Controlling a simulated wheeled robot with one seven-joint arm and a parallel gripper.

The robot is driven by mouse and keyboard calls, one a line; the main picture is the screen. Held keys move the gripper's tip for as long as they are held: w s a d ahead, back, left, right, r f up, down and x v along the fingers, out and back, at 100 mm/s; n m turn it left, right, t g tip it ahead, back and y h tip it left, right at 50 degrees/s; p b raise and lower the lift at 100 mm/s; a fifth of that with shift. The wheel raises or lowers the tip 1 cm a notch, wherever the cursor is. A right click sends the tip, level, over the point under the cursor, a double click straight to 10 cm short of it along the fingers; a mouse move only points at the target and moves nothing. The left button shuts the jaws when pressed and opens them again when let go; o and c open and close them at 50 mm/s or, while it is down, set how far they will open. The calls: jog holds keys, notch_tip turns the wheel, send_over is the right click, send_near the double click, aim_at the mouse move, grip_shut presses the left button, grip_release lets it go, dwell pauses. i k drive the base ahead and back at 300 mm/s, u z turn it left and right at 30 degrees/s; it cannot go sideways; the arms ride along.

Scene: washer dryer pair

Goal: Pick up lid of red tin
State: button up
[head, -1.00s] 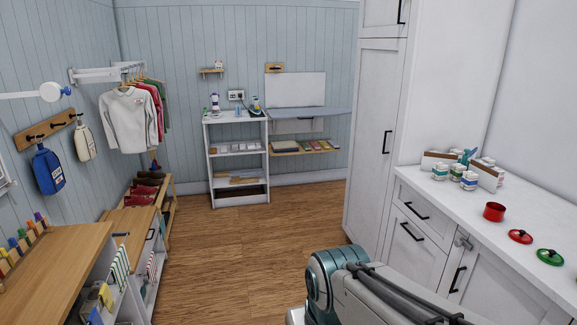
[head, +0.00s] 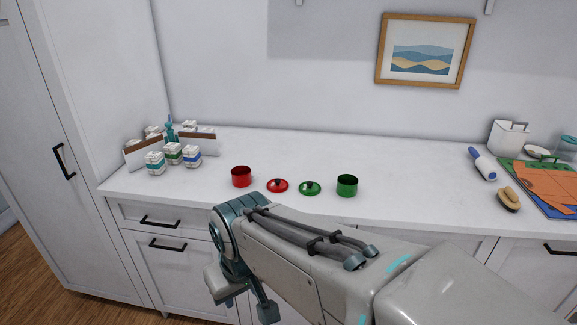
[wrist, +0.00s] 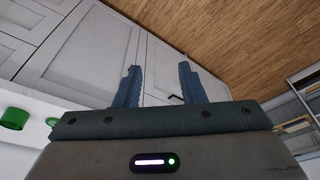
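The red lid (head: 278,185) lies flat on the white counter in the head view, with a dark knob on top. The open red tin (head: 241,176) stands just left of it. A green lid (head: 309,188) lies to its right, and an open green tin (head: 347,186) stands beyond that. My gripper shows in the wrist view (wrist: 160,90) with its two blue fingers spread and nothing between them. It faces the cabinet fronts and floor, away from the lids. In the head view my arm reaches in front of the counter; the fingertips are hidden there.
Several small white jars (head: 174,154) and a wooden-edged holder (head: 198,141) stand at the counter's left. A lint roller (head: 482,162), brush (head: 509,199) and orange sheet (head: 540,183) lie at the right. A tall cabinet (head: 80,120) bounds the left. Counter around the lids is clear.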

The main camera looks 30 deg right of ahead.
aim_at(275, 185)
jog(key=z, duration=0.85)
jog(key=i, duration=1.05)
jog(key=z, duration=0.5)
